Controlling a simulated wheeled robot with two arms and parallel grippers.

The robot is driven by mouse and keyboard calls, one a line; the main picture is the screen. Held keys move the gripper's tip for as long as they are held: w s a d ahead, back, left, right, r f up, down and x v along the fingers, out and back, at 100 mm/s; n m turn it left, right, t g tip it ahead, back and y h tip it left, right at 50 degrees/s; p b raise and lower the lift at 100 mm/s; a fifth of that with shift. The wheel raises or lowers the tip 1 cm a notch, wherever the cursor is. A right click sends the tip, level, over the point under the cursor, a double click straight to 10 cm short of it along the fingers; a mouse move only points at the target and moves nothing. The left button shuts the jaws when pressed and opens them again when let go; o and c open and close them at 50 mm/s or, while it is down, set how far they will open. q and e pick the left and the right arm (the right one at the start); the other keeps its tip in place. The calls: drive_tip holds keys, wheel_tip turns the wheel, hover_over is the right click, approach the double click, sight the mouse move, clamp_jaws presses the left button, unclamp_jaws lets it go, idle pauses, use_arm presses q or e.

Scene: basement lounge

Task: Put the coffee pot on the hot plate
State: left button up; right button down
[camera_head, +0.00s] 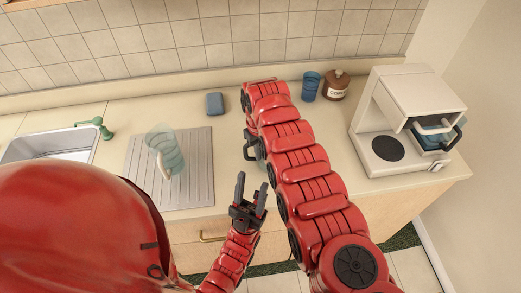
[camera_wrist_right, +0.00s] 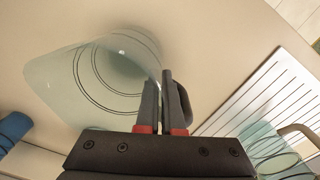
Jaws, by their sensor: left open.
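The coffee pot (camera_wrist_right: 62,85) is clear glass with a dark handle. It fills the upper left of the right wrist view; in the head view my right arm hides most of it. Whether the pot touches the counter is unclear. The round dark hot plate (camera_head: 388,148) is bare, on the base of the white coffee maker (camera_head: 412,95) at the right. My left gripper (camera_head: 250,190) is open and empty in front of the counter edge.
A glass pitcher (camera_head: 170,152) with a cream handle stands on the grey drainboard (camera_head: 200,170) beside the sink (camera_head: 50,147). A blue cup (camera_head: 310,86) and brown canister (camera_head: 336,86) stand at the back, left of the coffee maker. A blue sponge (camera_head: 214,103) lies near the wall.

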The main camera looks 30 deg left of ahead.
drive_tip(key=shift+s+f+b, duration=0.1)
drive_tip(key=shift+f+b, duration=0.15)
drive_tip(key=shift+b, duration=0.05)
drive_tip(key=c, duration=1.1)
unclamp_jaws()
drive_tip(key=shift+o, duration=0.2)
drive_tip(key=shift+r, duration=0.1)
